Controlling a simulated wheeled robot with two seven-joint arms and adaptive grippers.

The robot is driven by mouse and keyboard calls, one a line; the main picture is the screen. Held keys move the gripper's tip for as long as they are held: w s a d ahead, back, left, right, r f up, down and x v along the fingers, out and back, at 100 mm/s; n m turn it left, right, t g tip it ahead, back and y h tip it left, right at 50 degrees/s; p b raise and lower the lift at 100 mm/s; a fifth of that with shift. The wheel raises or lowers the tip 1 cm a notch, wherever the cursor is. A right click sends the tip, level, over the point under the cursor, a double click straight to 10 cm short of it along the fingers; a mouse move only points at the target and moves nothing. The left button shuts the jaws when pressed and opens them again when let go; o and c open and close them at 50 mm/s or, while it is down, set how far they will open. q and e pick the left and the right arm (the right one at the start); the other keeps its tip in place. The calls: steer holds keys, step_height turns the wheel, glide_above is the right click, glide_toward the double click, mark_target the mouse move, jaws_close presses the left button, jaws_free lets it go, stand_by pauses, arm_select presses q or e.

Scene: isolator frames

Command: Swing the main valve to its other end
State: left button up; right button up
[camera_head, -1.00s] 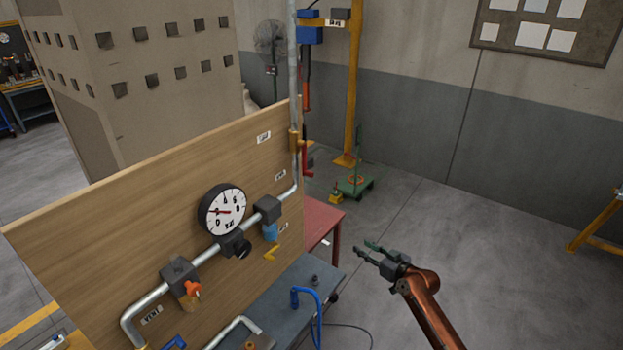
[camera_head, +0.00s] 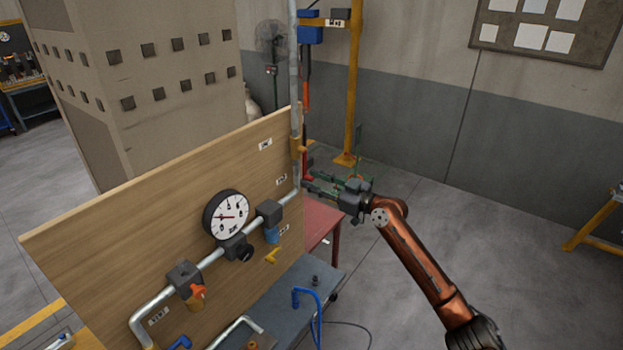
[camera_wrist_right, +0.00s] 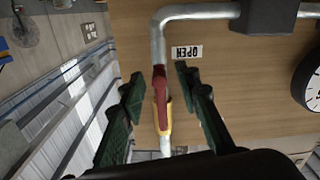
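The main valve (camera_head: 298,147) has a brass-yellow body on the upright grey pipe at the panel's right edge. Its red lever (camera_head: 306,163) points down along the pipe. In the right wrist view the lever (camera_wrist_right: 159,86) and yellow body (camera_wrist_right: 164,122) appear between the green fingers. My right gripper (camera_head: 306,183) is open, close to the lever's lower end. In the wrist view the open gripper (camera_wrist_right: 157,84) has one finger on each side of the lever, with gaps visible and nothing gripped. My left gripper is in neither view.
The wooden panel (camera_head: 110,240) carries a gauge (camera_head: 226,215), grey pipes, an orange-handled valve (camera_head: 198,291) and a yellow handle (camera_head: 272,256). An "OPEN" label (camera_wrist_right: 187,52) is beside the pipe. A red table (camera_head: 318,222) is below the gripper.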

steer(key=shift+w+a, duration=0.35)
steer(key=shift+a, duration=0.05)
jaws_close()
steer(key=shift+f, duration=0.1)
stand_by(0.4)
